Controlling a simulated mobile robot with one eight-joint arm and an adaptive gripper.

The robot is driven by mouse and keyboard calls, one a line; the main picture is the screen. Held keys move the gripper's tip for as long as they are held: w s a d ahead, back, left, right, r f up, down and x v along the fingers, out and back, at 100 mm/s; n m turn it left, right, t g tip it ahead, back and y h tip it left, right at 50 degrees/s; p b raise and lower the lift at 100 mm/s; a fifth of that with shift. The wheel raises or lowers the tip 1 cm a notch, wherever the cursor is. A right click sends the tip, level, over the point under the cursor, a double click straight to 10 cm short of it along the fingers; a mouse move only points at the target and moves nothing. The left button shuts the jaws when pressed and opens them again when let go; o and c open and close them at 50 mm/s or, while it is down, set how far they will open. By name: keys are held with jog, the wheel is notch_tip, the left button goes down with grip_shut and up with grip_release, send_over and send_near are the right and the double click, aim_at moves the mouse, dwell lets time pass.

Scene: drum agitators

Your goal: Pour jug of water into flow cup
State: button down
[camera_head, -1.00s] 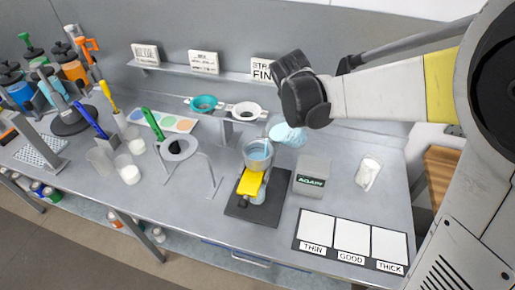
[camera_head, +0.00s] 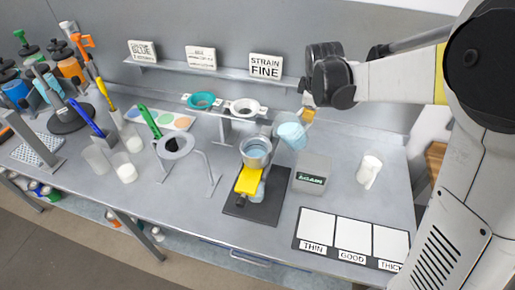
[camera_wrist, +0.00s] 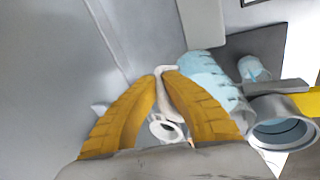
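The jug (camera_head: 291,134) is clear with light blue water in it. It hangs tilted toward the left, just above and right of the flow cup. My gripper (camera_head: 306,113) is shut on the jug's handle; in the wrist view my yellow fingers (camera_wrist: 164,72) close on the pale handle (camera_wrist: 168,100), with the jug body (camera_wrist: 212,82) to the right. The flow cup (camera_head: 256,147) is a grey metal cup with blue liquid inside. A yellow piece (camera_head: 249,181) projects from its front. It also shows in the wrist view (camera_wrist: 286,122). A clear vessel with blue liquid (camera_head: 259,190) is partly hidden below it.
A grey box marked AGAIN (camera_head: 311,175) stands right of the flow cup. A whitish cup (camera_head: 369,170) is further right. A panel marked THIN, GOOD, THICK (camera_head: 352,236) lies in front. Strainers on stands (camera_head: 243,108) are behind, with a signed shelf (camera_head: 210,69) above.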

jog(key=shift+s+a, duration=0.3)
jog(key=shift+s, duration=0.05)
jog(key=shift+d+f+y+b, duration=0.2)
jog(key=shift+f+y+b, duration=0.1)
jog(key=shift+b, duration=0.1)
jog(key=f, duration=0.1)
jog(key=w+d+f+g+y+b, duration=0.1)
jog(key=d+f+y+b, duration=0.1)
jog(key=shift+w+f+m, duration=0.1)
jog(key=shift+w+m, duration=0.2)
jog(key=shift+w+d+r+g+y, duration=0.2)
jog(key=shift+g+y, duration=0.2)
jog(key=shift+y, duration=0.2)
jog(key=shift+w+d+r+g+y, duration=0.15)
jog(key=shift+g+y, duration=0.25)
jog(key=shift+y, duration=0.2)
jog(key=shift+s, duration=0.1)
